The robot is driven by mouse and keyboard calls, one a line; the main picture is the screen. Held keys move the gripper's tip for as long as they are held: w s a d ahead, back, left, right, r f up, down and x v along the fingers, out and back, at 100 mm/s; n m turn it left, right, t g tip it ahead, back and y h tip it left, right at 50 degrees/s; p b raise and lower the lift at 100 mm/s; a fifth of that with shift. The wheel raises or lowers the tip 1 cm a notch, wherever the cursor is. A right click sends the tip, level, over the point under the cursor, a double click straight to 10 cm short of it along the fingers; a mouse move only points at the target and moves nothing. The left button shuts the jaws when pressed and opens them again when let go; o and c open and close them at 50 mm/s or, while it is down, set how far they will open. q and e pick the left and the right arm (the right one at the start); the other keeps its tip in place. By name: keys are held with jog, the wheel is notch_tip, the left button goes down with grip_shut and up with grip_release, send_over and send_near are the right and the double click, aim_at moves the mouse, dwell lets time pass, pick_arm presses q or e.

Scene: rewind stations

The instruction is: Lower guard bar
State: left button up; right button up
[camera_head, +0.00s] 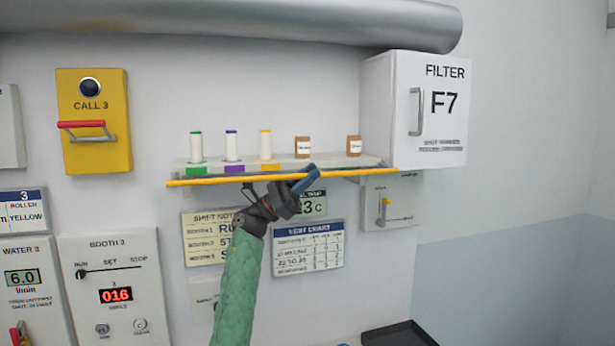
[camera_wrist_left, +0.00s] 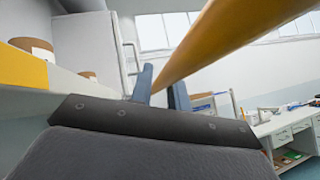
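The guard bar (camera_head: 220,180) is a long yellow rod running level along the front of a shelf (camera_head: 340,163) on the wall. My left gripper (camera_head: 303,181) is at the bar, right of its middle, reaching up from below. In the left wrist view the bar (camera_wrist_left: 225,40) passes between the two blue fingers (camera_wrist_left: 162,90), which stand close together around it. The gripper looks shut on the bar, though the exact contact is partly hidden. My right gripper is in neither view.
A white filter cabinet (camera_head: 430,110) is at right. A yellow call box (camera_head: 93,120) hangs at left. A large pipe (camera_head: 230,22) runs above. Charts and panels hang below.

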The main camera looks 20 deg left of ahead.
pick_arm(q)
grip_shut()
jog(key=shift+n+t+b, duration=0.4)
jog(key=shift+n+b, duration=0.05)
jog(key=shift+n, duration=0.05)
jog(key=shift+r+n+t+b, duration=0.15)
jog(key=shift+n+t+b, duration=0.15)
jog(key=shift+n+t, duration=0.2)
jog(key=shift+r+n+t+y, duration=0.3)
jog(key=shift+n+t, duration=0.5)
jog(key=shift+r+n+t+y, duration=0.25)
jog(key=shift+n+t+y, duration=0.05)
jog(key=shift+n+t, duration=0.5)
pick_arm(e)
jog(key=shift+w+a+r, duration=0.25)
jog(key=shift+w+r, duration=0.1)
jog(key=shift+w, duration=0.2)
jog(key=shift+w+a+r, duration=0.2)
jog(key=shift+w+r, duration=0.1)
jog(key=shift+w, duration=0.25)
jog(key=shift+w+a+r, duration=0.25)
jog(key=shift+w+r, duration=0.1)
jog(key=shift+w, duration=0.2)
